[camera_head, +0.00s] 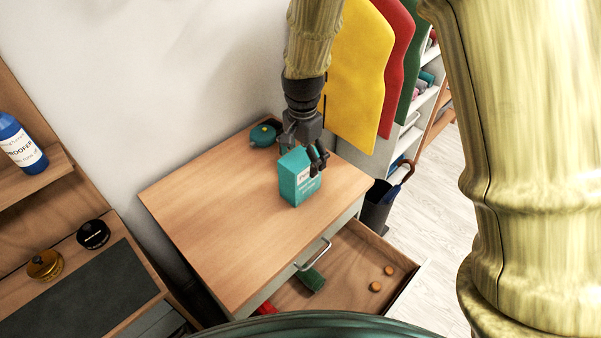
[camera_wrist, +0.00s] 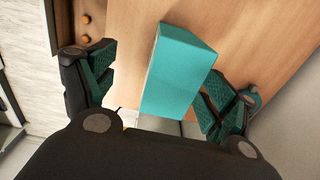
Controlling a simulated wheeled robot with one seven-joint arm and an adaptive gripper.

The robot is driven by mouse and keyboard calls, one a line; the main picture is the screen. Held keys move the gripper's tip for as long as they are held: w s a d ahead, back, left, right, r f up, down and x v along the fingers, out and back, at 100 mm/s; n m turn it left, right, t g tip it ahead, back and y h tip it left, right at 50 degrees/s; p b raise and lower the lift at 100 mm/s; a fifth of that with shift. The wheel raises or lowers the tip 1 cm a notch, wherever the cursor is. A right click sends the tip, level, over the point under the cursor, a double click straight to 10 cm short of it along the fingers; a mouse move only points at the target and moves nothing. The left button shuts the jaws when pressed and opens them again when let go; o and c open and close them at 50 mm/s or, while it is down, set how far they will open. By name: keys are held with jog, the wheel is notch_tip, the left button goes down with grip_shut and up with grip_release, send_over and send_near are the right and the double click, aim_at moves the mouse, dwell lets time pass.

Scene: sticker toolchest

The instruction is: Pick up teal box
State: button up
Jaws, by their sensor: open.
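The teal box (camera_head: 296,185) stands upright on the wooden top of the toolchest (camera_head: 210,210), toward its right side. It has a white label panel on one face. My gripper (camera_head: 304,153) is at the top of the box, coming down from above and behind it. In the wrist view the box (camera_wrist: 176,75) lies between the two spread fingers of my gripper (camera_wrist: 160,92). The right finger is close to the box, and a wider gap shows on the left. I cannot tell whether the right finger touches it.
A round teal object (camera_head: 263,135) sits at the back of the top. An open drawer (camera_head: 345,262) below holds a green cylinder (camera_head: 312,279) and small orange discs (camera_head: 376,286). Colored aprons (camera_head: 358,75) hang behind. The left part of the top is clear.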

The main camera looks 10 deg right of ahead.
aim_at(299, 156)
jog(key=shift+w+f, duration=0.2)
jog(key=shift+f, duration=0.15)
jog(key=w+f, duration=0.2)
jog(key=shift+w+f, duration=0.2)
jog(key=shift+w, duration=0.1)
jog(key=shift+s+f+p, duration=0.4)
jog(key=shift+p, duration=0.25)
jog(key=shift+f, duration=0.3)
jog(key=f, duration=0.2)
jog(key=shift+w+f+p, duration=0.2)
jog(key=shift+f+p, duration=0.15)
jog(key=shift+p, duration=0.05)
jog(key=shift+w, duration=0.1)
jog(key=shift+c, duration=0.2)
jog(key=shift+f, duration=0.1)
jog(key=c, duration=1.2)
